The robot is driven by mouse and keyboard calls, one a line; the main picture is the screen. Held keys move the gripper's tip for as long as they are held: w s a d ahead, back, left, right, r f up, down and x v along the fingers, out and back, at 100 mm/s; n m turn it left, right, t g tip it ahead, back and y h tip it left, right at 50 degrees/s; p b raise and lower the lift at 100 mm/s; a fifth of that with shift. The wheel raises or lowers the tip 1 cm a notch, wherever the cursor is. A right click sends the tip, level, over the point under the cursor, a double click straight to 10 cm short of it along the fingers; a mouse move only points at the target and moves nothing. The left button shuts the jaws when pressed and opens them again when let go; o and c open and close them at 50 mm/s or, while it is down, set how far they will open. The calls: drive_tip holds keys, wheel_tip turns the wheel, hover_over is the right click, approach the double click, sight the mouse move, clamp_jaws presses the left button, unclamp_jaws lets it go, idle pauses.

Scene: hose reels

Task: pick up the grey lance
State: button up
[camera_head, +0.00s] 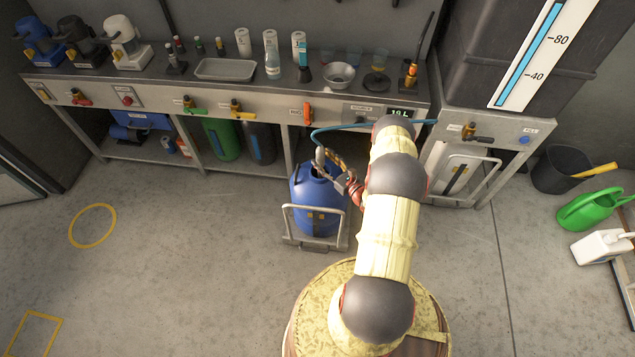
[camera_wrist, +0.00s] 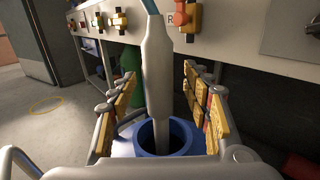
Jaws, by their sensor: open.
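The grey lance (camera_wrist: 156,65) stands nearly upright in the wrist view, its lower end inside the round opening of the blue drum (camera_wrist: 182,140). A blue hose (camera_wrist: 150,6) joins its top. My gripper (camera_wrist: 160,88) is open, with a yellow-padded finger on each side of the lance and visible gaps between. In the head view the lance (camera_head: 320,158) shows at the top of the blue drum (camera_head: 312,190), with my gripper (camera_head: 343,183) beside it. The lance's lower tip is hidden in the drum.
The drum stands on a wheeled trolley with a metal handle (camera_head: 288,222). A steel bench (camera_head: 225,95) with valves along its front runs behind it. The blue hose (camera_head: 345,126) arches to the right behind my arm. Open floor (camera_head: 180,265) lies to the left.

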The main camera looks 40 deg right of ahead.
drive_tip(key=w+b, duration=0.2)
drive_tip(key=w, duration=0.4)
drive_tip(key=shift+r, duration=0.25)
drive_tip(key=shift+c, duration=1.2)
clamp_jaws()
